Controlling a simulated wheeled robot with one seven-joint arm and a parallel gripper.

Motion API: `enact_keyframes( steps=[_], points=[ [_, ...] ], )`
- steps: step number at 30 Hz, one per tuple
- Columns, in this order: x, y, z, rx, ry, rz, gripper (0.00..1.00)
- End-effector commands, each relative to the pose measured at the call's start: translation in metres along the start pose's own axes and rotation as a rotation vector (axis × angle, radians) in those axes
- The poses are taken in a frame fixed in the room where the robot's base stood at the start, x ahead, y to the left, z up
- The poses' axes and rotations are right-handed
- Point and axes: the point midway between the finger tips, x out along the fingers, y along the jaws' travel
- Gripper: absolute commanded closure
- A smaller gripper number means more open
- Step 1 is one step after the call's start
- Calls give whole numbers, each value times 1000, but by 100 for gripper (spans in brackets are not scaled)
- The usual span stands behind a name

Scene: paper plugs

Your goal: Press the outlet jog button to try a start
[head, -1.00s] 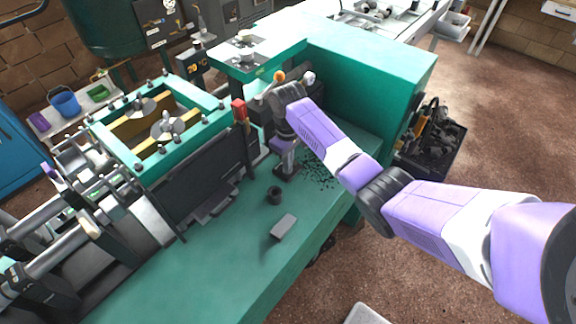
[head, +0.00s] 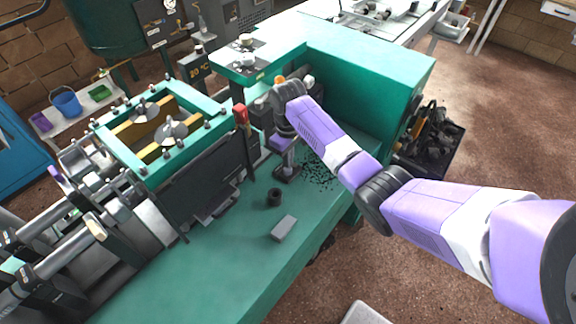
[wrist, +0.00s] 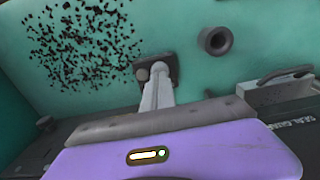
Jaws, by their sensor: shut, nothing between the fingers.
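My gripper (head: 287,168) points down over the green bench (head: 215,262), near the foot of the tall green housing. Its pale fingers (wrist: 160,94) are together with nothing between them. Their tips are at a small dark block (head: 287,174), which also shows in the wrist view (wrist: 171,66). A small rounded grey piece (wrist: 142,74) is beside the fingertips. I cannot tell whether the tips touch the block or whether it carries the outlet jog button. No button label is readable here.
A black ring (head: 274,197) and a grey block (head: 284,228) are on the bench near my gripper. Black granules (head: 318,176) are scattered to its right. A red-topped lever (head: 241,116) stands to its left. The tall green housing (head: 375,75) rises behind.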

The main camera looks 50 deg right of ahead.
Motion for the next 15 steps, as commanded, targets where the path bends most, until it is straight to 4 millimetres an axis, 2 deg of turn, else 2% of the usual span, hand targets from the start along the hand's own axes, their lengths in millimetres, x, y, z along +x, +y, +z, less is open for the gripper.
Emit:
enact_keyframes(
  steps=[8,15],
  points=[
    [-1,0,0,0,0,0,100],
    [-20,-1,0,-2,0,0,100]
  ],
)
